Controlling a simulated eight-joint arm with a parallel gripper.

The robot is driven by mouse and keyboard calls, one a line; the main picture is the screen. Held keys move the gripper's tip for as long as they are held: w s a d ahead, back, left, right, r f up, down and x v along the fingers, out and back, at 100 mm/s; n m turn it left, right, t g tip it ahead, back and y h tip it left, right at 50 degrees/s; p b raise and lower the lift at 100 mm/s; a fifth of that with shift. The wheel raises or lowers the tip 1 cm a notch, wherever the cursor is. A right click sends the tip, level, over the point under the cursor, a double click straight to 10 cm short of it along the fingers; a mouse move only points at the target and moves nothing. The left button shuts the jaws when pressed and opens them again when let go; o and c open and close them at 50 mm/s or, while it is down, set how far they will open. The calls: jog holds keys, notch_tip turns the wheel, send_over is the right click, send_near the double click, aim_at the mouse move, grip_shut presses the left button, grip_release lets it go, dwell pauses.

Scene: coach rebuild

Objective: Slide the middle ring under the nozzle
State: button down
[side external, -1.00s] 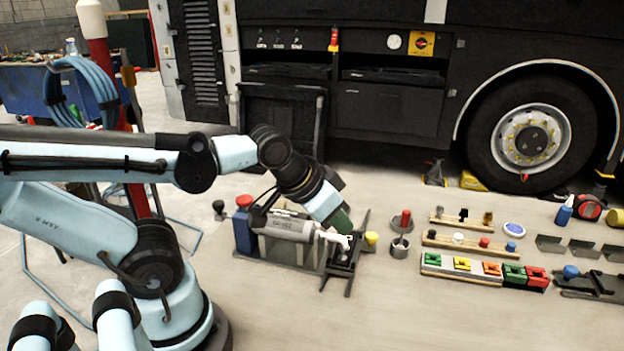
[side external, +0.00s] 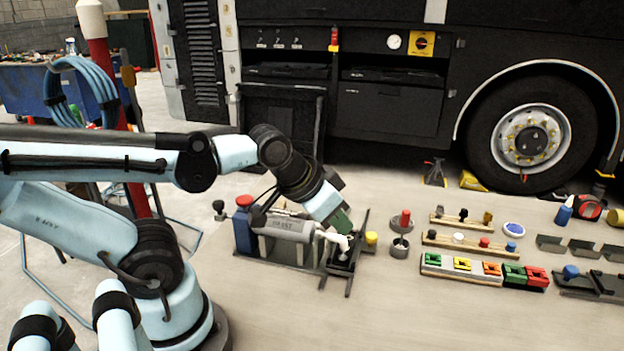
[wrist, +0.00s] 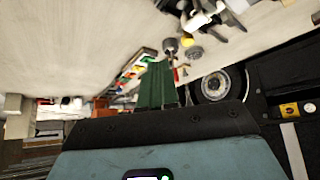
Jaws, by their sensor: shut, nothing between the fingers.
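My gripper (side external: 344,224) has a green tip in the side view and hangs over the right end of a grey cylinder unit (side external: 287,228). Its fingers are shut and empty. The white nozzle (side external: 334,239) sticks out of the cylinder's right end, just below and left of the green tip. A dark frame or slide (side external: 350,270) stands under and right of the nozzle. I cannot make out a separate middle ring there. In the wrist view the green finger part (wrist: 157,86) fills the centre, and a white and black fitting (wrist: 203,14) shows at the top.
A yellow knob (side external: 371,238) stands right of the frame. A grey cup (side external: 399,248) and a red-handled tool (side external: 405,219) stand further right. Beyond are wooden strips with pegs (side external: 470,245) and a row of coloured blocks (side external: 485,270). The floor in front is clear.

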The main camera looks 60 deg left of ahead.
jog(key=c, duration=1.4)
grip_release()
jog(key=shift+w+r, duration=0.1)
jog(key=shift+w, duration=0.05)
jog(key=shift+c, duration=0.2)
jog(key=o, duration=0.6)
jog(key=w+a+r+m+g, duration=0.2)
jog(key=w+m+g, duration=0.1)
jog(key=w+m, duration=0.1)
jog(key=shift+w+r, duration=0.4)
jog(key=shift+w, duration=0.3)
jog(key=m+g, duration=0.4)
jog(key=m, duration=0.1)
send_over(371, 235)
jog(key=shift+f, duration=1.05)
notch_tip(371, 235, down, 12)
jog(key=shift+r, duration=0.2)
grip_shut()
